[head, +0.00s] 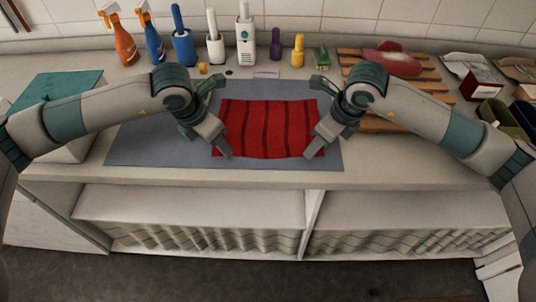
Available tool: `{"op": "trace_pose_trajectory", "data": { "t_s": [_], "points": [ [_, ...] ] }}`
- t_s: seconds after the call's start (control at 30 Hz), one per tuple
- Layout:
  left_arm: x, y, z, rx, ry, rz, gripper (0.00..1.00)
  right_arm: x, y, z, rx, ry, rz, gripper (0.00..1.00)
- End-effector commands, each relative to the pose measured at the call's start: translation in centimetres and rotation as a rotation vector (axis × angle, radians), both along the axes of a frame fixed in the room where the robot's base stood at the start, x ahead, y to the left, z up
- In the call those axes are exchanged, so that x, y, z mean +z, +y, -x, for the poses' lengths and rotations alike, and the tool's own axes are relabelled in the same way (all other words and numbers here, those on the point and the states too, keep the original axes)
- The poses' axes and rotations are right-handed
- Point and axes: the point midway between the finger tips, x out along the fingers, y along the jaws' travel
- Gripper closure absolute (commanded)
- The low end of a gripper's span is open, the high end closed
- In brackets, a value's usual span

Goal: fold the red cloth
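The red cloth (270,125) has darker stripes and lies spread out, roughly rectangular, on a grey-blue mat (150,140). My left gripper (226,152) is at the cloth's front left corner. My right gripper (309,153) is at the front right corner. Both point down and inward over these corners and cover part of the cloth's side edges. I cannot tell whether either gripper touches or pinches the cloth. The gaps between the fingers do not show clearly. The cloth's back edge and middle are in plain view.
Spray bottles (124,40), brushes and other small bottles line the back wall. A wooden rack (440,90) with a reddish item stands at the back right. A teal-topped box (60,90) is at the left. Open shelves (190,210) lie below the counter's front edge.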

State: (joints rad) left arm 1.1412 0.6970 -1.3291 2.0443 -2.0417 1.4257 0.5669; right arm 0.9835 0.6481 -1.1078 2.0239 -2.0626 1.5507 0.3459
Motion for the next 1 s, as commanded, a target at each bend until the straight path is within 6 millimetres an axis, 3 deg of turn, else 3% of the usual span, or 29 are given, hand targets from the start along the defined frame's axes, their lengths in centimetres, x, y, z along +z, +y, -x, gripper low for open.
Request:
{"op": "trace_pose_trajectory", "data": {
  "t_s": [0.33,0.63,1.0],
  "points": [
    [-0.29,0.00,0.00,0.000,0.000,0.000,0.65,-0.29,0.00,0.00,0.000,0.000,0.000,0.65],
    [-0.24,-0.01,0.04,0.000,0.001,0.000,1.00,-0.24,0.02,0.04,0.000,0.001,0.000,1.00],
    [-0.26,0.04,0.04,0.001,0.002,-0.001,1.00,-0.28,-0.03,0.04,0.000,0.001,0.002,1.00]
  ]
}}
